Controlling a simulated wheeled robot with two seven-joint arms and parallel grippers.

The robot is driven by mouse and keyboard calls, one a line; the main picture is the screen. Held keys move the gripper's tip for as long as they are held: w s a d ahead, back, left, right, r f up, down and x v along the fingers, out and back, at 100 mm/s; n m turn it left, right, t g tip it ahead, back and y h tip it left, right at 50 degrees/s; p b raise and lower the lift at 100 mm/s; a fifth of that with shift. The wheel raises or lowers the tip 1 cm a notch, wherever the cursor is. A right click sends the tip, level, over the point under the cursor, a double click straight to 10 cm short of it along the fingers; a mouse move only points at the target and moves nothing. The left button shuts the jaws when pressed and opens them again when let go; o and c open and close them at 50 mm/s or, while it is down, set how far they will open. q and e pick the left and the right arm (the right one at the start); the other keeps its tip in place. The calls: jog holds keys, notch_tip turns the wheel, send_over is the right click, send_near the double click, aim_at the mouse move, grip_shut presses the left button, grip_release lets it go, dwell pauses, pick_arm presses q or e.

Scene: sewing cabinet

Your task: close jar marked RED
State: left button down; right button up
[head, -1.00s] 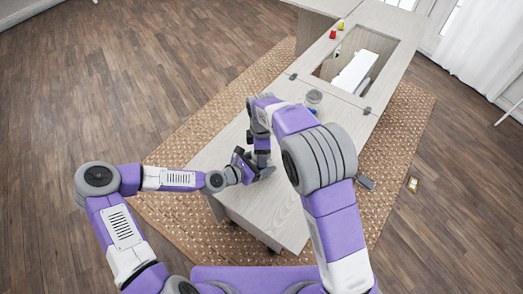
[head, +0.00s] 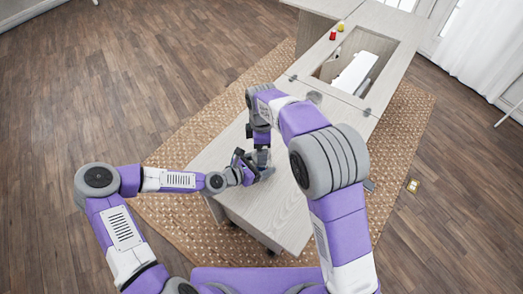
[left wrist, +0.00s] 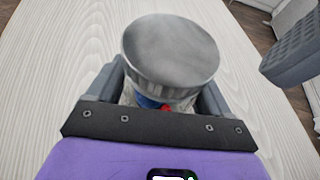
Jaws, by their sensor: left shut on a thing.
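A jar with a round grey metal lid (left wrist: 170,50) stands between the fingers of my left gripper (left wrist: 168,100) in the left wrist view. Blue and red contents (left wrist: 150,102) show just under the lid. The lid sits over the jar's mouth; I cannot tell whether it is tight. No marking is readable. In the head view my left gripper (head: 249,172) is low over the near part of the cabinet top and shut on the jar, which is mostly hidden. My right gripper (head: 262,157) is just beside it. A grey part of it (left wrist: 292,58) shows apart from the lid; its opening is unclear.
Another grey-lidded container (head: 315,96) stands farther up the cabinet top (head: 285,205), partly behind my right arm. Red (head: 333,35) and yellow (head: 341,26) spools stand by the opening with the white machine (head: 356,70). The near top is mostly bare.

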jog(key=shift+r, duration=0.5)
jog(key=shift+c, duration=0.2)
jog(key=shift+s+n, duration=0.2)
jog(key=shift+n, duration=0.7)
jog(key=n, duration=0.3)
jog(key=shift+s+a+r+g, duration=0.1)
jog(key=shift+r+g, duration=0.15)
jog(key=shift+g, duration=0.05)
jog(key=r+n, duration=0.1)
jog(key=n, duration=0.2)
jog(key=shift+r, duration=0.15)
jog(key=shift+w+r+n, duration=0.3)
jog(key=shift+r+n, duration=0.55)
jog(key=shift+n, duration=0.35)
